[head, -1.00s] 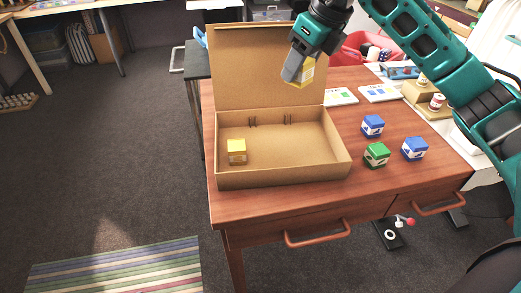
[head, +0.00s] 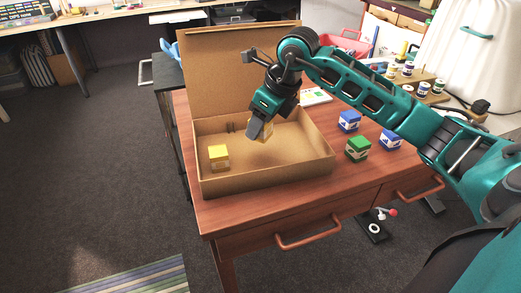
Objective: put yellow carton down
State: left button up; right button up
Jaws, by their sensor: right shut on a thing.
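My right gripper (head: 257,130) is shut on a yellow carton (head: 268,131), which is mostly hidden behind the fingers. It holds the carton over the inside of the open cardboard box (head: 265,180), right of the middle; I cannot tell whether the carton touches the box floor. Another yellow carton (head: 218,157) stands in the left part of the box. The box's lid (head: 215,75) stands up at its back. My left gripper is not in view.
Two blue cartons (head: 349,121) (head: 391,139) and a green carton (head: 358,149) stand on the wooden table (head: 350,185) right of the box. A white card (head: 316,96) lies behind them. Small jars (head: 408,68) stand at the back right.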

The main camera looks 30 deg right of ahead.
jog(key=shift+f+b, duration=0.55)
jog(key=shift+f, duration=2.8)
jog(key=shift+f, duration=0.2)
jog(key=o, duration=1.1)
jog(key=shift+c, duration=0.2)
jog(key=shift+r, duration=0.45)
jog(key=p+v, duration=0.2)
jog(key=v, duration=0.9)
jog(key=shift+s+r, duration=0.2)
